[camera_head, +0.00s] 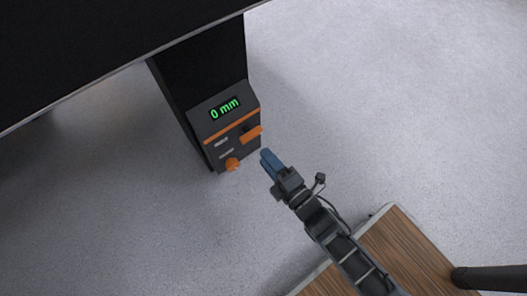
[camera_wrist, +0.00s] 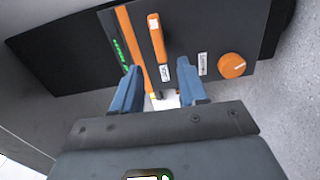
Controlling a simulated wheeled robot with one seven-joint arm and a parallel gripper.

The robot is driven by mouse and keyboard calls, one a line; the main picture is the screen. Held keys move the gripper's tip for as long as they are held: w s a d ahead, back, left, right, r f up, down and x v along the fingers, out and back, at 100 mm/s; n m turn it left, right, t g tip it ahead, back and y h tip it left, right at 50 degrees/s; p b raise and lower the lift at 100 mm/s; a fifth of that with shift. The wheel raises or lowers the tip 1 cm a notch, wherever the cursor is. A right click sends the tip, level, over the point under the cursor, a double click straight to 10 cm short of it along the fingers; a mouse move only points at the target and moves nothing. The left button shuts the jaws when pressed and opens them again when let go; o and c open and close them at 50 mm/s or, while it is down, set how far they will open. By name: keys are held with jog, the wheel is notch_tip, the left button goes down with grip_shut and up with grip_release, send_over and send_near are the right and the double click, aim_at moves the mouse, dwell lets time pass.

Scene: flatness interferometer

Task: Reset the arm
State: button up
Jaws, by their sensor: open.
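My gripper (camera_head: 270,160) has blue fingers and points at the front of a dark control panel (camera_head: 205,118). In the wrist view my gripper (camera_wrist: 155,95) is open, with its fingers apart and nothing between them. The fingers appear short of the panel in the head view. The panel carries a green "0 mm" display (camera_head: 224,109), an orange stripe, an orange lever (camera_head: 251,134) and a round orange knob (camera_head: 232,164). In the wrist view the lever (camera_wrist: 157,38) lies beyond the fingers, and the knob (camera_wrist: 232,65) is to the right.
A large black slab (camera_head: 90,50) overhangs the panel at upper left. A wooden board with a pale edge (camera_head: 405,255) is at lower right under my arm. Grey floor (camera_head: 400,110) is clear to the right of the panel.

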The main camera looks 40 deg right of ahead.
dwell(0.5)
jog(key=s+a+r+m+g, duration=0.1)
jog(key=s+r+m, duration=0.4)
jog(key=s, duration=0.3)
jog(key=s+r+m, duration=0.4)
jog(key=s+r, duration=0.1)
jog(key=s, duration=0.2)
jog(key=s+d+r+m+g, duration=0.2)
jog(key=s+r+m, duration=0.65)
jog(key=r, duration=0.65)
notch_tip(320, 180, up, 34)
jog(key=s+p, duration=0.1)
jog(key=p, duration=3.2)
jog(key=shift+r, duration=0.15)
